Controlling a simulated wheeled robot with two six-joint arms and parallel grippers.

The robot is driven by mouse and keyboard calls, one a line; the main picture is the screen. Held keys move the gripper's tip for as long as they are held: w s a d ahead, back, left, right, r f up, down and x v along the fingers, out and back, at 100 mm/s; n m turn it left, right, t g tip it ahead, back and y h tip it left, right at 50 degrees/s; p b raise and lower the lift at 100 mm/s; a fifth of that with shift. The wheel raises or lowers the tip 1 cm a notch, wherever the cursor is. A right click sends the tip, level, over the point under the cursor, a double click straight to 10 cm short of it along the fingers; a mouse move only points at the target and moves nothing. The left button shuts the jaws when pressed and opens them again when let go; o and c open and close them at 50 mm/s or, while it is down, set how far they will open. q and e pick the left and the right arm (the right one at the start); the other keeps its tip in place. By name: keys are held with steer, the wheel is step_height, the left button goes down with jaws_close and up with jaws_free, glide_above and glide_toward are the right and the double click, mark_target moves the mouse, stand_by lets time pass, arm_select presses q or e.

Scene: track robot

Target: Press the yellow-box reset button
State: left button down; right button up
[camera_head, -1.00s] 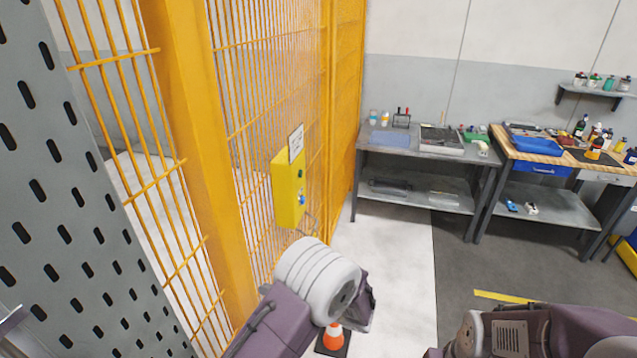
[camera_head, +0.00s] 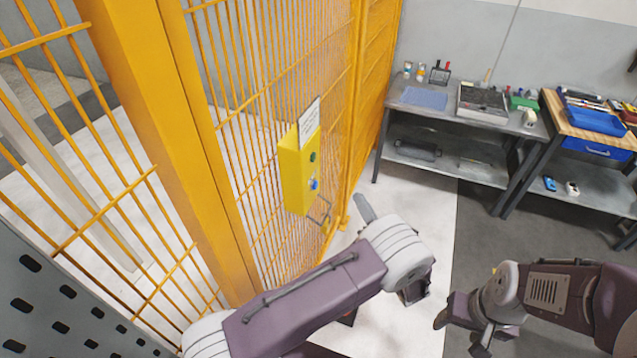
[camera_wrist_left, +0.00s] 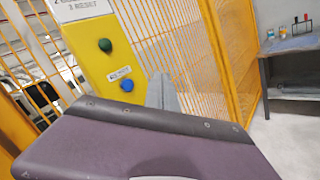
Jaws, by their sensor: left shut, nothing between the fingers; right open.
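The yellow box (camera_head: 297,178) hangs on the orange mesh fence, with a green button (camera_head: 312,157) above a blue button (camera_head: 314,184). In the left wrist view both the green button (camera_wrist_left: 105,45) and the blue button (camera_wrist_left: 127,85) show, with a small label between them; a sign above is partly cut off and reads "RESET". My left gripper (camera_head: 365,208) is shut and empty, to the right of the box and apart from it in the head view. Its grey fingers (camera_wrist_left: 162,93) show just right of the blue button in the left wrist view. My right gripper (camera_head: 460,330) is open and empty at the lower right.
A thick orange post (camera_head: 180,130) and mesh fence stand left of the box. A wire handle (camera_head: 320,211) is below the box. A grey workbench (camera_head: 440,112) and a wood-topped bench (camera_head: 590,132) stand at the back right. Pale floor lies between fence and benches.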

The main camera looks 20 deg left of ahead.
mark_target(316, 186)
arm_select(q)
steer(key=a+p, duration=0.2)
steer(key=a, duration=0.7)
steer(key=shift+w+p, duration=0.3)
stand_by(1.7)
steer(key=shift+a+f, duration=0.1)
steer(key=shift+a, duration=0.3)
steer(key=shift+a, duration=0.45)
stand_by(0.6)
steer(key=shift+d, duration=0.9)
